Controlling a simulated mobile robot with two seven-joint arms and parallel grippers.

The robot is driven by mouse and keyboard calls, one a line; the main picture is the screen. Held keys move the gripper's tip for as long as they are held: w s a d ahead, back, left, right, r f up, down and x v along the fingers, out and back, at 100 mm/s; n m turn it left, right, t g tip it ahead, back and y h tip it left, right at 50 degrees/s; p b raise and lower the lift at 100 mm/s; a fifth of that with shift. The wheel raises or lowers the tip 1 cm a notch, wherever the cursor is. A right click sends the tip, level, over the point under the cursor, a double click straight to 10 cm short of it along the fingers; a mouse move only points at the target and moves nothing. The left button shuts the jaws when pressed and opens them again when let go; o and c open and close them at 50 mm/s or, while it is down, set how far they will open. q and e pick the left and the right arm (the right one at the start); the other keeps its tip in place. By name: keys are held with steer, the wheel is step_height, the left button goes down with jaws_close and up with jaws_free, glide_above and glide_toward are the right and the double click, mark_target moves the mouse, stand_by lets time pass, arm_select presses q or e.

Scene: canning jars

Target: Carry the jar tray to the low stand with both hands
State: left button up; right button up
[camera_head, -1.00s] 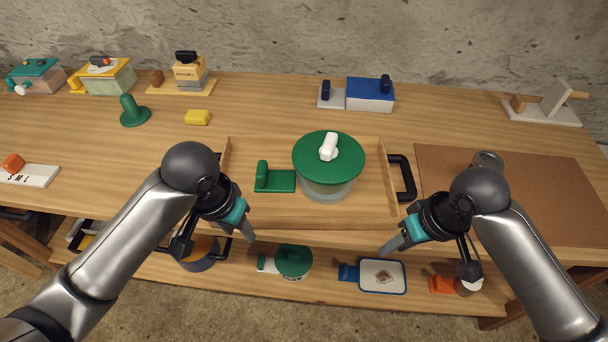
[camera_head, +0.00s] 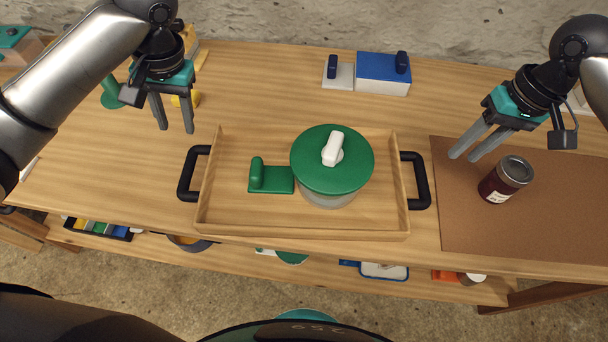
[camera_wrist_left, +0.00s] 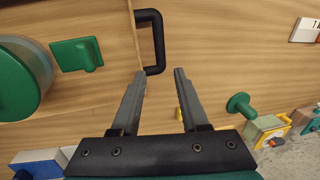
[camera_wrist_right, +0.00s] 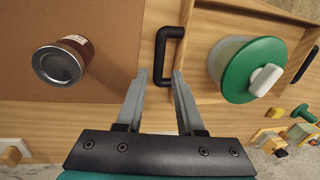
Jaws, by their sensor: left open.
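The wooden jar tray (camera_head: 230,215) lies on the table with a black handle at each end. It carries a glass jar with a green lid and white knob (camera_head: 330,160) and a green block with an upright grip (camera_head: 270,178). My left gripper (camera_head: 174,130) is open and empty, above the table near the left handle (camera_head: 190,175); that handle also shows beyond the fingers in the left wrist view (camera_wrist_left: 158,40). My right gripper (camera_head: 463,157) is open and empty, up and right of the right handle (camera_head: 418,180), which also shows in the right wrist view (camera_wrist_right: 163,50).
A dark red jar with a grey lid (camera_head: 505,180) stands on the brown mat (camera_head: 560,215) below my right gripper. A blue-topped box (camera_head: 383,72) is at the back. A lower shelf (camera_head: 330,275) below the tabletop holds several items.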

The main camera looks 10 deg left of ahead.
mark_target(188, 165)
arm_select(q)
steer(key=a+f, duration=0.1)
steer(key=f, duration=0.4)
steer(key=a+f, duration=0.1)
steer(key=f, duration=0.4)
steer(key=a+f, duration=0.1)
steer(key=f, duration=0.4)
arm_select(e)
steer(key=a+f, duration=0.1)
steer(key=f, duration=0.4)
steer(key=a+f, duration=0.1)
steer(key=f, duration=0.4)
steer(key=a+f, duration=0.1)
steer(key=f, duration=0.4)
arm_select(q)
steer(key=c, duration=0.6)
arm_select(e)
jaws_close()
arm_select(q)
jaws_close()
steer(key=shift+r, duration=0.15)
arm_select(e)
steer(key=shift+r, duration=0.1)
